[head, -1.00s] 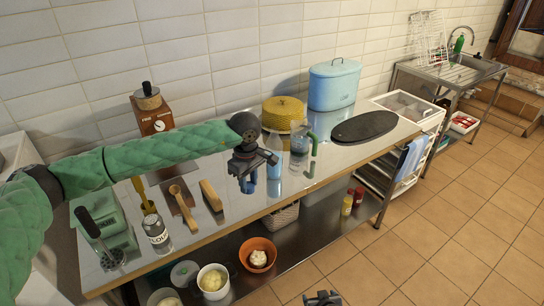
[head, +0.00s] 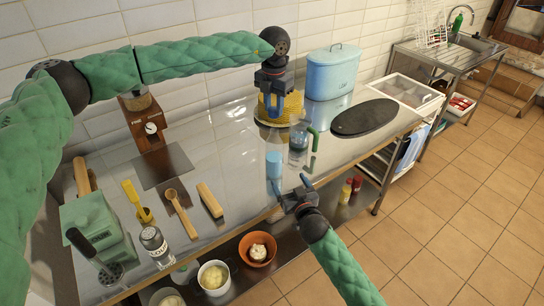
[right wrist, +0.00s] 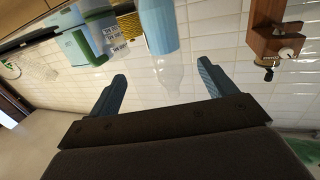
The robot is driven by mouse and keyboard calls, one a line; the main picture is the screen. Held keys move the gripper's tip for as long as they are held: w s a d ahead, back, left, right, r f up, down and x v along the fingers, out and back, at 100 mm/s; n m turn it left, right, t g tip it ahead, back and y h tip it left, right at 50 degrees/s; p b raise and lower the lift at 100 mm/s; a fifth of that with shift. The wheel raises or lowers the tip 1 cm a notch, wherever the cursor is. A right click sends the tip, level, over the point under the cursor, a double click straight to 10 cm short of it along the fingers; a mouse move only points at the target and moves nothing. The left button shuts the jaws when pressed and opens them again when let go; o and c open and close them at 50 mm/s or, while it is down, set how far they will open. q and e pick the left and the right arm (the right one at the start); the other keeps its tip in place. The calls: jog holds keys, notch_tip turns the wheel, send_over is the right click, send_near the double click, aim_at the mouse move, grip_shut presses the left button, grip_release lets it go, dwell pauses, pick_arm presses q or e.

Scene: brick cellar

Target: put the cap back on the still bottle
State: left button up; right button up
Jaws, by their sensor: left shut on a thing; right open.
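The still bottle (head: 274,165), clear above and blue below, stands upright on the metal counter. It shows upside down in the right wrist view (right wrist: 158,28), ahead of and between my open fingers, apart from them. I see no cap on its clear neck. My left gripper (head: 272,120) points down just above the bottle's top in the head view; its depth relative to the bottle is unclear. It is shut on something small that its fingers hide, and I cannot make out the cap. My right gripper (head: 291,188) is open and empty at the counter's front edge, also seen in the right wrist view (right wrist: 163,74).
A clear jug with a green handle (head: 299,146) stands close right of the bottle. Behind are a yellow container (head: 292,104) and a blue bin (head: 333,74). A black oval board (head: 364,118) lies to the right. Wooden utensils (head: 181,212) lie left, with bare counter between.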

aim_at(277, 160)
pick_arm(q)
jog(key=shift+w+d+r+n, duration=0.15)
jog(key=shift+w+r+n, duration=0.25)
jog(key=shift+w+n, duration=0.1)
jog(key=shift+r, duration=0.1)
pick_arm(e)
jog(key=shift+w+a+r, duration=0.2)
jog(key=shift+r, duration=0.25)
jog(key=shift+w+a+r, duration=0.15)
jog(key=shift+r, duration=0.25)
jog(key=x, duration=1.2)
jog(key=shift+a+r, duration=0.15)
jog(key=shift+r, duration=0.05)
jog(key=shift+c, duration=0.3)
jog(key=c, duration=1.4)
pick_arm(q)
jog(key=shift+f, duration=2.45)
